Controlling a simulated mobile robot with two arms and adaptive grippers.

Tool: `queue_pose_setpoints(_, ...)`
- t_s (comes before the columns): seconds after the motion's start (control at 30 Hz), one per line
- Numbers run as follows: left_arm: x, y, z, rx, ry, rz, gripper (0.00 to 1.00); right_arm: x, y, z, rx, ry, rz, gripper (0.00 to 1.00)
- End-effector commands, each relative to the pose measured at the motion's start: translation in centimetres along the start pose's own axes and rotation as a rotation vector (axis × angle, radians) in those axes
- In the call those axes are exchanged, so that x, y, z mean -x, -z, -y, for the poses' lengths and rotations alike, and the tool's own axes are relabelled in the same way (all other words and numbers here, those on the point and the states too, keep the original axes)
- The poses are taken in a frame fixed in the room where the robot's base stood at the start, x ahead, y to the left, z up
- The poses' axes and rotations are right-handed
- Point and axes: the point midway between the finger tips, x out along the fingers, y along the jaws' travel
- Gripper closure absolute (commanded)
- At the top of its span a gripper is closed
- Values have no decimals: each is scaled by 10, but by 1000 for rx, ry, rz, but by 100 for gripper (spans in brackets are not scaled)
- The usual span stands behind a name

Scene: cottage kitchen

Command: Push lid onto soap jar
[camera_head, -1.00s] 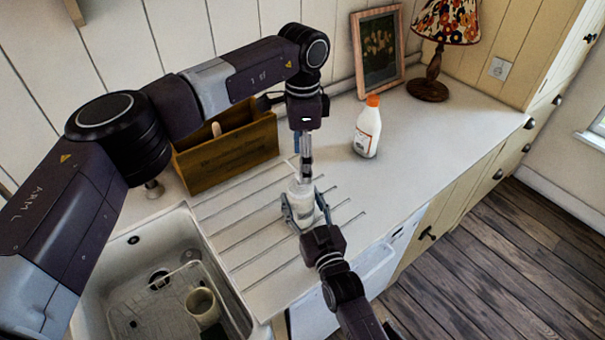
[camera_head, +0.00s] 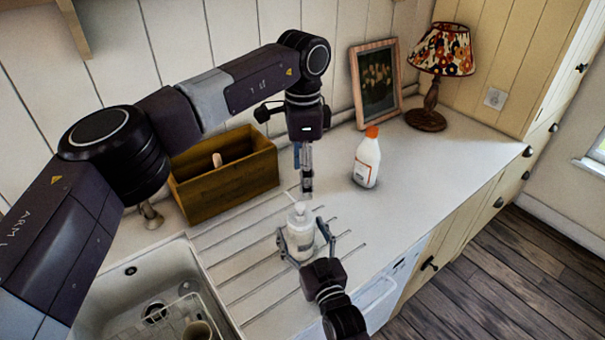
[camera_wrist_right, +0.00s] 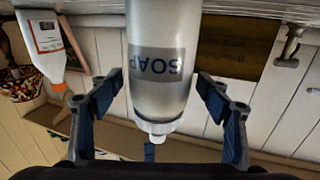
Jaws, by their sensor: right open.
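The soap jar (camera_head: 301,238), clear and pale with a SOAP label, stands upright on the grooved drainer. It also shows upside down in the right wrist view (camera_wrist_right: 160,95). The pale lid (camera_head: 300,209) with a small knob sits on the jar's top; whether it is fully seated I cannot tell. My right gripper (camera_head: 305,246) is open, with a finger on each side of the jar. My left gripper (camera_head: 307,187) points down just above the lid, apart from it, its fingers together in one narrow column with nothing visible between them.
A white bottle with an orange cap (camera_head: 367,160) stands right of the jar. A wooden box (camera_head: 228,188) stands behind at left. The sink (camera_head: 125,290) is at front left. A lamp (camera_head: 437,75) and picture frame (camera_head: 376,82) stand at the back. The counter to the right is clear.

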Motion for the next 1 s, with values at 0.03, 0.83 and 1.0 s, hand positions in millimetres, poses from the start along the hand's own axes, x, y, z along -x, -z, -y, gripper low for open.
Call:
queue_pose_setpoints(0.03,0,0,0,0,0,0,34,0,0,0,0,0,0,30)
queue_pose_setpoints(0.83,0,0,0,0,0,0,34,110,-1,0,0,0,2,30)
queue_pose_setpoints(1.0,0,0,0,0,0,0,34,120,0,0,0,0,1,30)
